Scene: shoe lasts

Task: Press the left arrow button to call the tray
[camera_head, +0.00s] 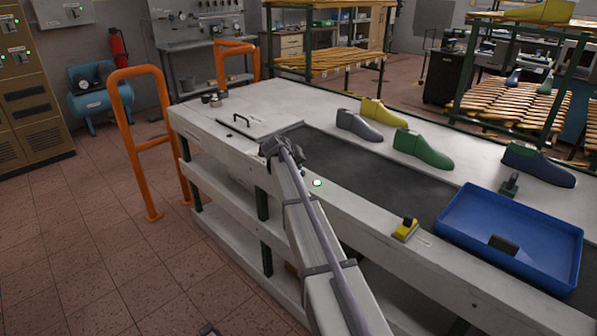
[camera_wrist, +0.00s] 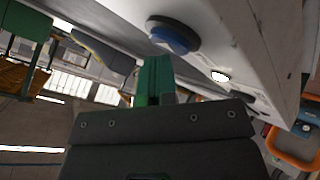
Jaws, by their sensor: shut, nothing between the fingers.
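My gripper (camera_head: 281,150) is at the front edge of the long white table, near the left end of the dark belt. In the wrist view my gripper's green fingers (camera_wrist: 154,78) are shut with nothing between them. A round blue button (camera_wrist: 172,35) sits on the white panel just beyond the fingertips; I cannot tell whether they touch it. A dark button (camera_wrist: 242,95) is farther along the panel. No arrow marks are readable, and my arm hides part of the panel in the head view. A blue tray (camera_head: 457,231) stands at the belt's right end with a dark piece inside.
A small lit lamp (camera_head: 317,183) shows on the table edge right of my arm, and a white lamp (camera_wrist: 220,77) shows between the buttons. Grey, yellow, green (camera_head: 423,149) and dark blue lasts stand behind the belt. A yellow device (camera_head: 405,229) sits beside the tray. Orange rails (camera_head: 120,140) stand left.

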